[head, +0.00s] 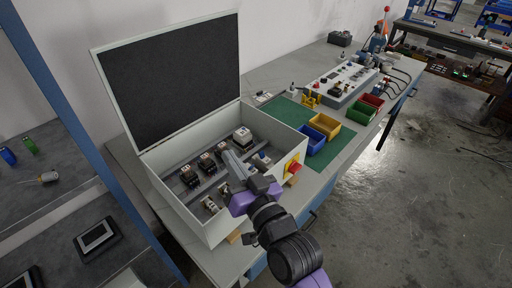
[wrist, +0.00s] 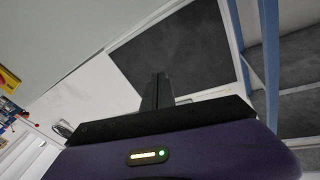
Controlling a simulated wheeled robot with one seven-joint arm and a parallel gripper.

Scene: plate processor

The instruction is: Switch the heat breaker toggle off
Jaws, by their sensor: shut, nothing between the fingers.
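An open grey electrical box (head: 178,212) stands on the workbench with its dark-lined lid (head: 172,80) raised. Inside are several dark breaker units, among them a left one (head: 188,176), a middle one (head: 206,164) and one farther back (head: 222,151). Their labels and lever positions are too small to read, so I cannot tell which is the heat breaker. My gripper (head: 230,156) is over the box interior, close to the breakers, and hides part of them. Its fingers also show in the wrist view (wrist: 158,92), shut together and empty. Contact with a toggle cannot be told.
A larger white-topped unit (head: 242,138) sits at the back of the box. A red knob on yellow (head: 294,168) is on its right outer wall. Blue (head: 312,140), yellow (head: 325,125) and green (head: 361,113) bins stand to the right. The box walls and lid bound the space.

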